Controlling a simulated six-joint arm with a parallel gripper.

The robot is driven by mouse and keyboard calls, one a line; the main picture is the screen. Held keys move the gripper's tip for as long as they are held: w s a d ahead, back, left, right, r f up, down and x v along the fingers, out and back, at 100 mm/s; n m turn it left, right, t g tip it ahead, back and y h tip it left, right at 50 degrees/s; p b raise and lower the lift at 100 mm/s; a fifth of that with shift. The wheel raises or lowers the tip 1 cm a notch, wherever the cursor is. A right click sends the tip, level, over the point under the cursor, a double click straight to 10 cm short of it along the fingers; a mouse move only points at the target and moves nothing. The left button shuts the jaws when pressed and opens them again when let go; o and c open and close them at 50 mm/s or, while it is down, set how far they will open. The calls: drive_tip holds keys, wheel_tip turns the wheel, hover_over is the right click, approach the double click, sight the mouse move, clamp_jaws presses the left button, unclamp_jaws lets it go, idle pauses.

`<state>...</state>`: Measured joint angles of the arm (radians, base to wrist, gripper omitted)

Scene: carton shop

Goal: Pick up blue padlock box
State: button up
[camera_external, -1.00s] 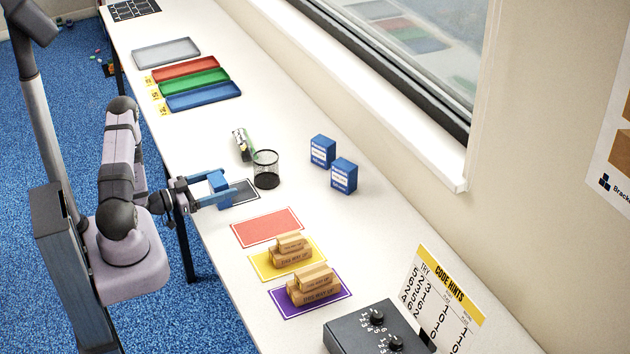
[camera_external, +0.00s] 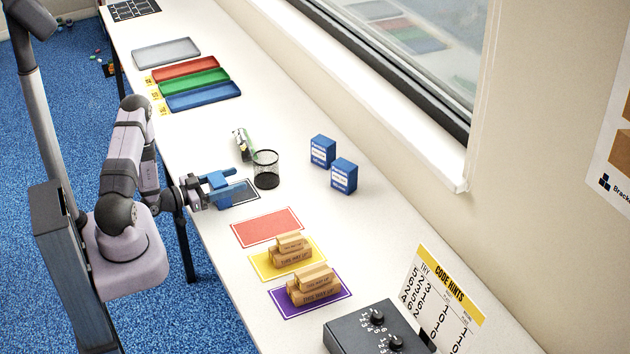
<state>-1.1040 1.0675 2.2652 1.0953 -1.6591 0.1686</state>
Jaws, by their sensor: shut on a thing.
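Two blue boxes with white labels stand upright on the white table near the window. One is at the back (camera_external: 322,151) and one is closer to the front (camera_external: 344,176). My gripper (camera_external: 222,188) is at the left edge of the table, over or beside a dark mat (camera_external: 246,188), well to the left of both boxes.
A black mesh cup (camera_external: 266,170) stands between my gripper and the boxes, with a small green and white item (camera_external: 243,143) behind it. A red mat (camera_external: 267,227) is bare. Brown cartons (camera_external: 292,248) sit on the yellow and purple mats. Coloured trays (camera_external: 203,97) lie farther back.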

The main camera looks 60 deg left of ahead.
drive_tip(key=shift+r, duration=0.15)
wheel_tip(320, 180, up, 10)
drive_tip(key=shift+b, duration=0.3)
idle(0.5)
idle(0.4)
